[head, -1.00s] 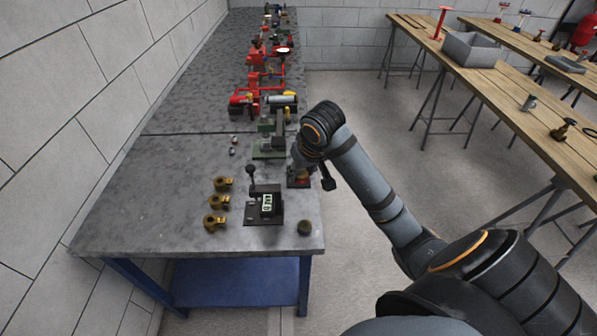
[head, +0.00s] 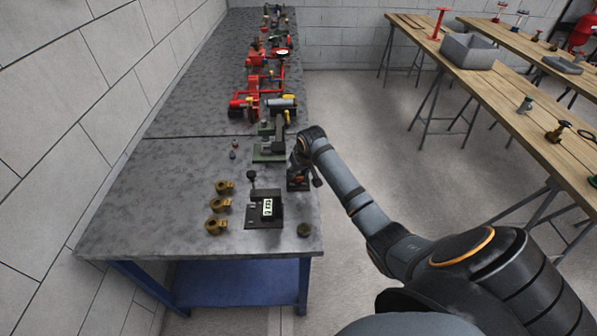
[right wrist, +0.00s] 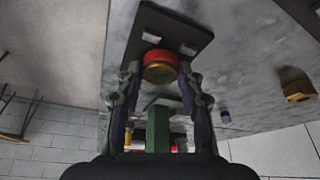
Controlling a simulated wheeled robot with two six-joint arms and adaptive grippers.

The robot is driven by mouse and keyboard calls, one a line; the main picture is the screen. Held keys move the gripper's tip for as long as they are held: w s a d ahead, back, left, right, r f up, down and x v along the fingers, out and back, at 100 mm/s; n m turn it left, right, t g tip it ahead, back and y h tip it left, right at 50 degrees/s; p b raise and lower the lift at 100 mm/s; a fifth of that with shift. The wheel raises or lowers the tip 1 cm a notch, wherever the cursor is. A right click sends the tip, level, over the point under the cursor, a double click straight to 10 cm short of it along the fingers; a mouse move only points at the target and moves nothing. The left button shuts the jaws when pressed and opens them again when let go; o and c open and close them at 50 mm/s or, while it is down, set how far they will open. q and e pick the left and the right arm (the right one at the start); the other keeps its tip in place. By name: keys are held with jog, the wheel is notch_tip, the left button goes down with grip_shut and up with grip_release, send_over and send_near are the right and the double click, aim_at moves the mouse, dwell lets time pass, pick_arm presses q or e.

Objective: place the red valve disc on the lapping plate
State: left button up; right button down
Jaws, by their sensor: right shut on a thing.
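The red valve disc (right wrist: 161,66), red with a brass-coloured rim, sits between the fingertips of my right gripper (right wrist: 160,77) in the right wrist view. The gripper is shut on it. A dark flat plate (right wrist: 168,33) with two pale patches lies just beyond the disc; I cannot tell whether they touch or whether it is the lapping plate. In the head view my right gripper (head: 299,172) is low at the grey bench's right edge, and the disc is not clearly visible there. My left gripper is not in view.
The grey bench (head: 150,225) holds a black device with a display (head: 266,207), brass fittings (head: 217,204), a small dark round piece (head: 304,230) and a green fixture (head: 268,151). Red pipework (head: 262,88) stands farther back. The bench's left part is clear.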

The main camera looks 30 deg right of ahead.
jog(key=shift+f, duration=0.15)
jog(key=c, duration=0.8)
grip_release()
jog(key=shift+f, duration=0.15)
jog(key=shift+c, duration=0.2)
jog(key=v, duration=1.2)
jog(key=shift+b, duration=0.4)
